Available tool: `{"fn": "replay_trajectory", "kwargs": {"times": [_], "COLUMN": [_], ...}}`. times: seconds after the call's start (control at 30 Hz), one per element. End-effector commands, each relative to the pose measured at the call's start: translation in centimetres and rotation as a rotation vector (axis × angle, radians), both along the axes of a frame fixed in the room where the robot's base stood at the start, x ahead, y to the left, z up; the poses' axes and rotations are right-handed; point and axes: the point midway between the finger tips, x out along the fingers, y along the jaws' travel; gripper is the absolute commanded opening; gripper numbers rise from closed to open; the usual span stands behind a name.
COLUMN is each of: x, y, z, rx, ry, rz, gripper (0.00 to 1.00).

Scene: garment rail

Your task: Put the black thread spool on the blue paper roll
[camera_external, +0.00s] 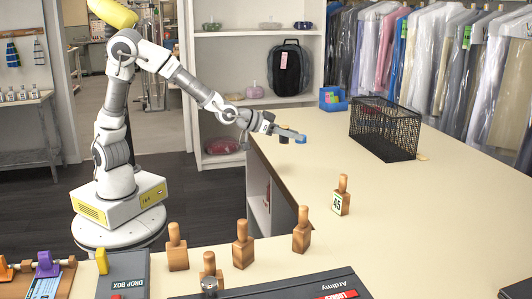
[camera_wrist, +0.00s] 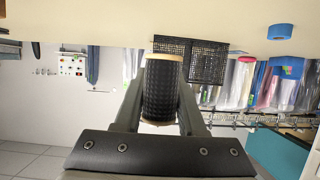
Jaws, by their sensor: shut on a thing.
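The black thread spool (camera_wrist: 163,92), a dark ribbed cylinder with tan ends, is held between the two fingers of my gripper (camera_wrist: 162,72). The blue paper roll (camera_external: 301,139) shows just right of my fingertips in the external view. In the wrist view, which is upside down, the blue paper roll (camera_wrist: 281,31) sits on the counter at the upper right, apart from the spool.
A black wire basket (camera_external: 384,130) stands on the counter to the right, with a blue bin (camera_external: 333,99) behind it. A numbered wooden block (camera_external: 341,197) and several wooden-handled stamps (camera_external: 242,246) stand nearer the front. The middle of the counter (camera_external: 430,215) is clear.

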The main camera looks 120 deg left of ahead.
Motion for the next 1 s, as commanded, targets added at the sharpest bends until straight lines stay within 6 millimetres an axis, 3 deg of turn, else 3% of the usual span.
{"fn": "replay_trajectory", "kwargs": {"times": [0.17,0.6,0.8,1.0], "x": [-0.8,-4.1,-4.6,-4.5], "y": [3.4,14.8,18.3,20.3], "z": [-0.1,0.9,2.1,2.9], "rx": [0.005,0.007,0.007,0.004], "ry": [0.006,0.003,0.004,0.002], "rz": [0.097,0.446,0.542,0.591], "gripper": [0.00,0.00,0.00,0.00]}}
